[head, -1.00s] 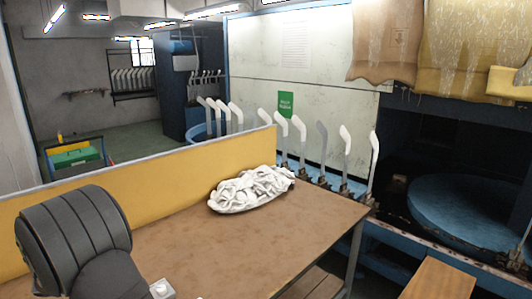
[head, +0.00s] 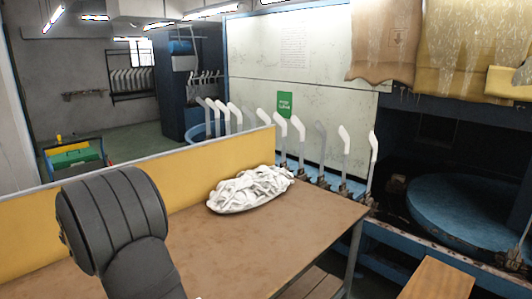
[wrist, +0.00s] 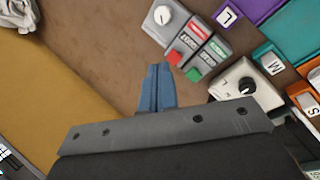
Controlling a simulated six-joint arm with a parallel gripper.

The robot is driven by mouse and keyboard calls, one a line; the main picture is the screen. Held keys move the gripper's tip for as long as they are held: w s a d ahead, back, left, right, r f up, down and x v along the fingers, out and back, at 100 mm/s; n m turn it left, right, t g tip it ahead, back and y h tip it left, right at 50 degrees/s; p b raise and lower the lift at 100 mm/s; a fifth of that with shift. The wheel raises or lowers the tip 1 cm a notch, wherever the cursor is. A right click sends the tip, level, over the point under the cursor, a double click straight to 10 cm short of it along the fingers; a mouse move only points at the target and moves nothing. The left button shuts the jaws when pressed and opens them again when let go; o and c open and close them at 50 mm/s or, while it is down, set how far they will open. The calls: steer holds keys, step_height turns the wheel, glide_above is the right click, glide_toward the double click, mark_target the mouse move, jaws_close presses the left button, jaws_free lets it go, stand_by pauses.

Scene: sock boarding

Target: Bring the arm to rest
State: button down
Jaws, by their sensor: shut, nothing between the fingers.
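My gripper (wrist: 161,88) shows in the wrist view with its two blue fingers together and nothing between them. It is above the tabletop, beside a grey control box (wrist: 188,40) with a knob and red and green buttons; I cannot tell how high. In the head view my dark arm link fills the lower left, and my gripper is out of the picture there. A heap of white socks (head: 250,188) lies on the brown table (head: 270,245).
A yellow panel (head: 185,168) runs along the table's back edge. Several upright sock boards (head: 345,150) stand behind the table. The table's middle is clear.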

steer(key=r+m+g+y, duration=0.1)
steer(key=m+g+y, duration=0.1)
steer(key=m, duration=0.1)
steer(key=w+d+r+m+g+y, duration=0.1)
steer(key=r+m+g+y, duration=0.1)
steer(key=m, duration=0.1)
steer(key=r+m+g+y, duration=0.2)
steer(key=m, duration=0.2)
steer(key=shift+w+d+r, duration=0.2)
steer(key=shift+w+d, duration=0.1)
stand_by(1.2)
stand_by(0.3)
steer(key=shift+s+d+n, duration=0.1)
steer(key=shift+d+n, duration=0.15)
steer(key=shift+n, duration=0.05)
stand_by(1.2)
steer(key=shift+a, duration=0.1)
